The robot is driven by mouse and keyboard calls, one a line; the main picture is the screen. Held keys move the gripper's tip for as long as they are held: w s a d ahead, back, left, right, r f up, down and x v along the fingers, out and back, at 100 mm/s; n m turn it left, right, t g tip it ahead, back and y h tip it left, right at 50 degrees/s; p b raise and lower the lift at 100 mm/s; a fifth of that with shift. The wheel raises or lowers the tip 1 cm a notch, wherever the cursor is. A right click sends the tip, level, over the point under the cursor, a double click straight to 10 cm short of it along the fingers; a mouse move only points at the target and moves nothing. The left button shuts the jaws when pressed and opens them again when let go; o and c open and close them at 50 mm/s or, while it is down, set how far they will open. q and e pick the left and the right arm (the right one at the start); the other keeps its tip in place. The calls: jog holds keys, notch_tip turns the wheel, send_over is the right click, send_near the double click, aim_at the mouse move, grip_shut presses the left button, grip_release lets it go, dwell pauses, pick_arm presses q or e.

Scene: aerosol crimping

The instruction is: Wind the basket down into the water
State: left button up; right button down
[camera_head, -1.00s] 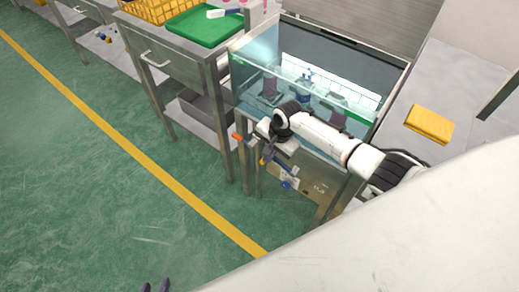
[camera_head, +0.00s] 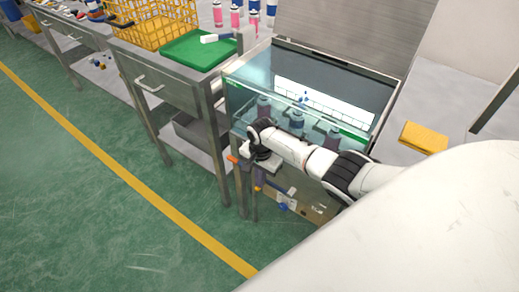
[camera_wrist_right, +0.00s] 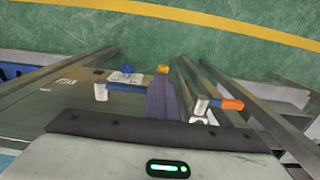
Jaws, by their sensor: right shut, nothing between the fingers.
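The glass water tank (camera_head: 238,113) stands in a metal frame, with several dark can-like shapes inside. I cannot make out the basket clearly there. A crank with an orange handle (camera_head: 232,158) sits at the tank's near left corner; the handle also shows in the right wrist view (camera_wrist_right: 228,105), with a white arm to its left. My right gripper (camera_head: 260,177) is in front of the tank, just right of the crank. In the right wrist view its dark fingers (camera_wrist_right: 163,98) are shut and empty, apart from the orange handle. My left gripper is out of view.
A blue and white fitting (camera_wrist_right: 126,79) is left of the fingers, with a yellow knob (camera_wrist_right: 162,69) beyond their tips. A green tray (camera_head: 190,50) and yellow crate (camera_head: 150,32) are on the left bench. A yellow block (camera_head: 424,137) lies on the right counter. Open floor is at left.

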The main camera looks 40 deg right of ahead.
jog(key=shift+r+p, duration=0.4)
jog(key=shift+p, duration=0.15)
notch_tip(320, 180, up, 13)
jog(key=p, duration=0.4)
jog(key=shift+s, duration=0.1)
